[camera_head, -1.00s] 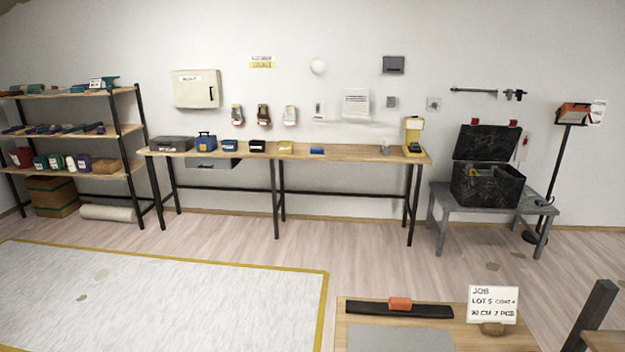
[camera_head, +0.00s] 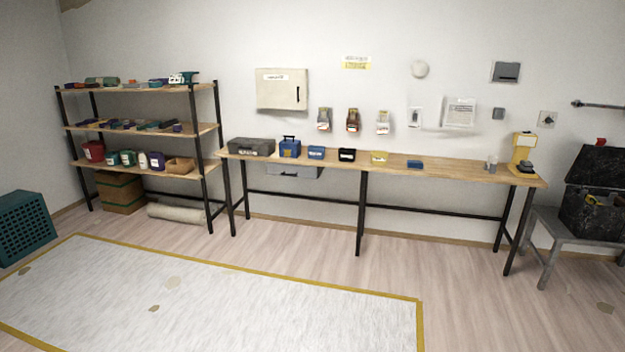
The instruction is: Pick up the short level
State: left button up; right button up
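I cannot pick out the short level for certain in this view. Several small dark, blue and purple items lie on the middle shelf (camera_head: 139,130) of the shelving unit at the left, too small to identify. The long workbench (camera_head: 455,172) along the wall holds a grey case (camera_head: 251,147), several small boxes and a flat blue item (camera_head: 415,164). An open black toolbox (camera_head: 592,208) stands at the right edge, partly cut off, with yellow items inside. Neither of my grippers is in view.
A white sheet with a yellow border (camera_head: 215,308) covers the floor in front. A teal perforated crate (camera_head: 24,228) stands at the left. A grey low table (camera_head: 572,236) carries the toolbox. Pinkish wood floor is clear between the sheet and the workbench.

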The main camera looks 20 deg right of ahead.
aim_at(589, 198)
jog(key=i+z, duration=0.45)
jog(key=i, duration=0.3)
jog(key=i+j+z, duration=0.15)
jog(key=i+z, duration=0.35)
jog(key=i, duration=0.25)
jog(key=i+z, duration=0.2)
jog(key=i, duration=0.25)
jog(key=i+z, duration=0.2)
jog(key=i, duration=0.25)
jog(key=i+j+z, duration=0.2)
jog(key=i, duration=0.25)
jog(key=i+j+z, duration=0.2)
jog(key=i, duration=0.25)
jog(key=i+l+z, duration=0.2)
jog(key=z, duration=0.25)
jog(key=i+l+z, duration=0.1)
jog(key=i+z, duration=0.65)
jog(key=z, duration=0.2)
jog(key=i+j+z, duration=0.15)
jog(key=i+z, duration=0.2)
jog(key=z, duration=0.15)
